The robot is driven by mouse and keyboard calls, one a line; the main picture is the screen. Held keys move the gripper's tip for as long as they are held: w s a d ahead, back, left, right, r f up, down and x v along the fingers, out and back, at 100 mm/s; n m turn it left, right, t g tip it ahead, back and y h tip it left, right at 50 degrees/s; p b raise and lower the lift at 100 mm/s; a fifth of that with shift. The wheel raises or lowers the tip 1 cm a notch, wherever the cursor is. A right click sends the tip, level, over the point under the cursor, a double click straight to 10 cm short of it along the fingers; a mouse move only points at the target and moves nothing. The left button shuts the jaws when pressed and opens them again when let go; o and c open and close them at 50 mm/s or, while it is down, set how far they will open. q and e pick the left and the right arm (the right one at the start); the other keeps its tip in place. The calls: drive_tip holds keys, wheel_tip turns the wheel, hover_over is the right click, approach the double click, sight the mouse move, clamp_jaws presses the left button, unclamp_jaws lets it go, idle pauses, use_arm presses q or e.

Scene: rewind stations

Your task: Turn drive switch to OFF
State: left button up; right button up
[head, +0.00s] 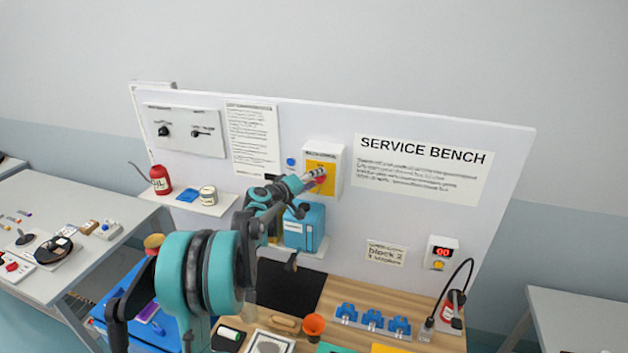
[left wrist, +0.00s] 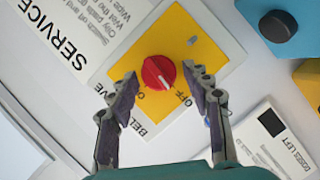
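The drive switch is a red round knob (left wrist: 158,72) on a yellow plate (left wrist: 182,35) with printed labels, one reading OFF. A white mark on the knob points toward the lower right in the left wrist view, on the OFF label's side. In the head view the plate is on a white box (head: 335,160) on the upright panel, with the red knob (head: 321,181) partly hidden. My left gripper (left wrist: 160,73) is open, with a fingertip on each side of the knob; contact is not clear. It also shows in the head view (head: 314,176). My right gripper is not in view.
A teal box (head: 304,228) sits on a small shelf below the switch. A blue button (head: 291,162) is left of the switch box. A red oil can (head: 160,180) stands on the left shelf. The wooden bench holds an orange cup (head: 313,325) and blue clamps (head: 372,319).

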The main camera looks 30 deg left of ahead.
use_arm(q)
drive_tip(key=c, duration=0.7)
drive_tip(key=shift+f+n+b, duration=0.25)
drive_tip(key=shift+n+b, duration=0.25)
drive_tip(key=shift+b, duration=0.4)
drive_tip(key=shift+c, duration=0.2)
drive_tip(key=shift+r, duration=0.15)
drive_tip(key=o, duration=1.2)
drive_tip(key=shift+c, duration=0.2)
drive_tip(key=shift+s, duration=0.1)
drive_tip(key=v, duration=1.2)
drive_tip(key=shift+a+f, duration=0.15)
drive_tip(key=shift+f, duration=0.05)
